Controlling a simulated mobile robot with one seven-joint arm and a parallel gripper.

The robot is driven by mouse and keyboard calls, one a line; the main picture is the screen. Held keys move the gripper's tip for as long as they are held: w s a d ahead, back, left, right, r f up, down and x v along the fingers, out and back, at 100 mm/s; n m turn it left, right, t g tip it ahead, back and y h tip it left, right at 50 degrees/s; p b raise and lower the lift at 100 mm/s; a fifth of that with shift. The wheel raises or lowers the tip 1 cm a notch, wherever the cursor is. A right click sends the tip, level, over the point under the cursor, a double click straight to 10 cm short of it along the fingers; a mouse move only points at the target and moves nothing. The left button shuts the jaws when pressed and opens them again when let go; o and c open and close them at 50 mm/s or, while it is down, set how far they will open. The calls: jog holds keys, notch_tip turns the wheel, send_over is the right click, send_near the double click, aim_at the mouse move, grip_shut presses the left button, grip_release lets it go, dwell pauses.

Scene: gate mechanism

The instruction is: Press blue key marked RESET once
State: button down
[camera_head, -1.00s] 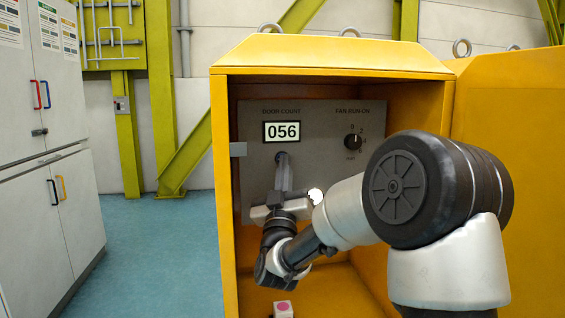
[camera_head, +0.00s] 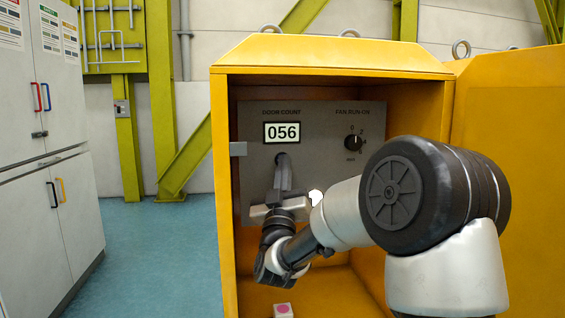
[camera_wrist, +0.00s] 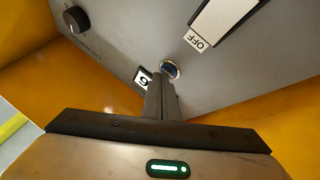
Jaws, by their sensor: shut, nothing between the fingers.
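The blue key (camera_wrist: 172,70) sits in a round metal collar on the grey panel (camera_head: 258,180). Its RESET marking cannot be read. In the head view the collar (camera_head: 280,156) shows as a small dark round spot below the display (camera_head: 282,132), which reads 056 under DOOR COUNT. My gripper (camera_head: 283,166) is shut and empty, with its fingers pointing at the panel. In the wrist view the fingertips (camera_wrist: 160,80) are right by the collar and cover part of its near side. I cannot tell whether they touch the key.
A FAN RUN-ON dial (camera_head: 353,142) is at the panel's right. A white part beside an OFF label (camera_wrist: 198,42) is near the collar. The yellow cabinet walls (camera_head: 225,180) enclose the panel. A small box with a pink button (camera_head: 283,310) sits low at the front.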

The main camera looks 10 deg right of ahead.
jog(key=shift+w, duration=0.1)
dwell(0.5)
jog(key=shift+s+b, duration=0.3)
jog(key=shift+s, duration=0.5)
jog(key=shift+s, duration=0.15)
jog(key=s, duration=0.4)
jog(key=shift+s, duration=0.4)
